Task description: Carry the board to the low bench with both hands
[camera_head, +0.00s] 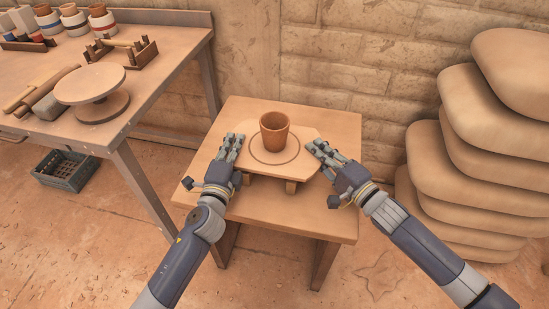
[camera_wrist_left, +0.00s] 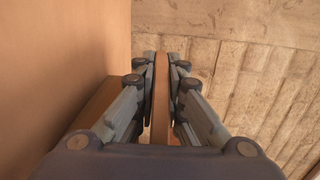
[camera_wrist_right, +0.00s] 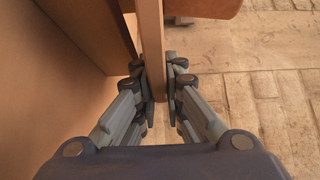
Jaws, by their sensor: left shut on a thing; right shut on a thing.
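The board (camera_head: 262,171) is a pale wooden slab with cut corners, a ring marked on top and short feet below. It is level over the low bench (camera_head: 285,215); I cannot tell whether its feet touch the bench top. A terracotta pot (camera_head: 275,133) stands upright on the board inside the ring. My left gripper (camera_head: 238,142) is shut on the board's left edge; the edge shows between its fingers in the left wrist view (camera_wrist_left: 162,95). My right gripper (camera_head: 316,148) is shut on the right edge, seen between its fingers in the right wrist view (camera_wrist_right: 152,45).
A worktable (camera_head: 150,50) at the left holds a round turntable stand (camera_head: 90,85), a rolling pin, a tool rack and several jars. A dark crate (camera_head: 66,168) sits beneath it. Stacked sacks (camera_head: 475,190) stand at the right. A brick wall is behind the bench.

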